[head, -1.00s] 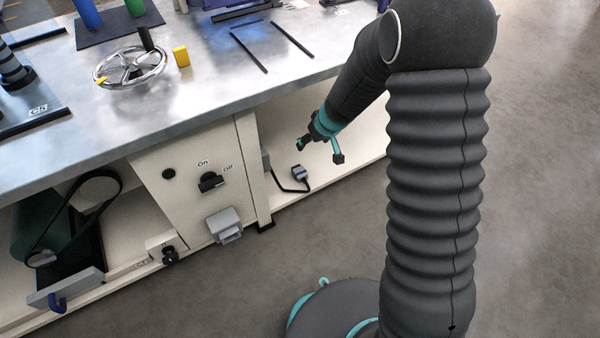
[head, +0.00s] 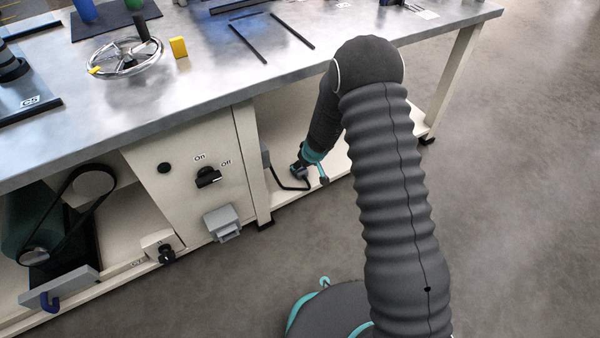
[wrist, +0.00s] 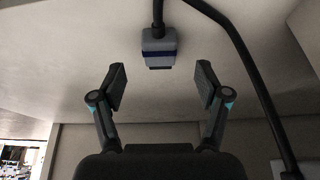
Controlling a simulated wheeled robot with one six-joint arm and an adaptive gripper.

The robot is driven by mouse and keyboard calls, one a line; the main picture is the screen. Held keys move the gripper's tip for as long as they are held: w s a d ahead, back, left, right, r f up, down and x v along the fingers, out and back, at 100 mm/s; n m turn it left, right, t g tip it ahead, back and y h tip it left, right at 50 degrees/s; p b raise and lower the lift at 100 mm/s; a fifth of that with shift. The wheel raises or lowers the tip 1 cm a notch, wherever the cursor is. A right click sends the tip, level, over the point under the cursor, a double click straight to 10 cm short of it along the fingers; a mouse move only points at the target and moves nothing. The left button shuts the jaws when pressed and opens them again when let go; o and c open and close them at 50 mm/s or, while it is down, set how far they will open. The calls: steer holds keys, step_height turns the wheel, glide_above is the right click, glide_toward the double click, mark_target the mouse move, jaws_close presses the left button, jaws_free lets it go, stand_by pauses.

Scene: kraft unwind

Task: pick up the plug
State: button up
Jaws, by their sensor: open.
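The plug (wrist: 159,48) is a small grey block with a dark blue band and a black cable (wrist: 250,50). In the wrist view it lies on the pale shelf (wrist: 60,60), just beyond the fingertips and roughly centred between them. My gripper (wrist: 161,88) is open and empty, its two dark fingers apart with teal marks. In the head view my gripper (head: 311,175) is under the bench top, low over the shelf, and largely covers the plug. The cable shows just left of it there.
The metal bench top (head: 200,90) overhangs the shelf. A cabinet panel with a dark On/Off knob (head: 208,177) and a grey box (head: 222,222) stands left of my gripper. A handwheel (head: 124,58) and a yellow block (head: 178,47) sit on top. Open floor lies to the right.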

mark_target(302, 171)
steer(key=shift+x, duration=2.75)
steer(key=shift+d, duration=0.1)
steer(key=c, duration=1.3)
